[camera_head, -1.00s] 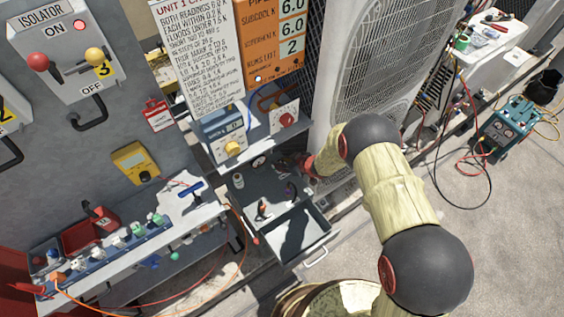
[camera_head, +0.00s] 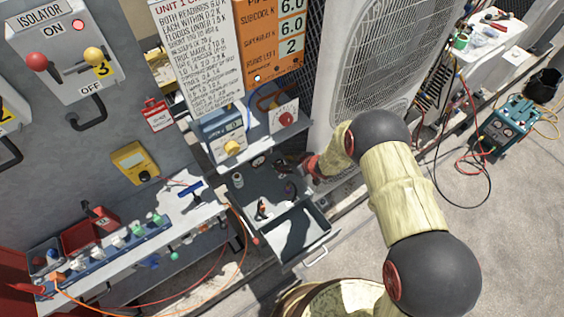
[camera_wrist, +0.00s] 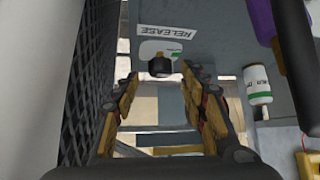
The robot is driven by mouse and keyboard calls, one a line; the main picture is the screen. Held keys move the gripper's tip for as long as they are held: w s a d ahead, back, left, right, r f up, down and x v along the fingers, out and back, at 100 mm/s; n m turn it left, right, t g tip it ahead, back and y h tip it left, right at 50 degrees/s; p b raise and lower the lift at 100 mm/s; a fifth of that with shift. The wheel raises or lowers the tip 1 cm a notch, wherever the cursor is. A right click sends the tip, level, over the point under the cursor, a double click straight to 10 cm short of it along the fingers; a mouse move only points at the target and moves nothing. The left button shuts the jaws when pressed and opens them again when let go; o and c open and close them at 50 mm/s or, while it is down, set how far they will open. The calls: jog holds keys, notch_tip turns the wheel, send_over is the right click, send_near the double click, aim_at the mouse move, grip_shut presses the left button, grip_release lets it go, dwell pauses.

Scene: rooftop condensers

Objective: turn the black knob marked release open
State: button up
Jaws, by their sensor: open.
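The black knob (camera_wrist: 160,67) shows in the wrist view, on a grey panel beside a white label reading RELEASE (camera_wrist: 166,32). My gripper (camera_wrist: 158,76) is open, with one finger left of the knob and one right of it in that view. The fingertips look apart from the knob, and I cannot tell how far short of it they are. In the head view my arm reaches left toward the shelf and open drawer. The knob cannot be made out there.
A white bottle with a green band (camera_wrist: 257,85) stands right of my gripper, and a dark mesh (camera_wrist: 80,95) lies close on the left. In the head view, an open grey drawer (camera_head: 322,250) and a grey condenser (camera_head: 378,55) flank the arm.

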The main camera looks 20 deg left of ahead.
jog(key=v, duration=0.9)
jog(key=shift+d+r, duration=0.25)
jog(key=shift+s, duration=0.1)
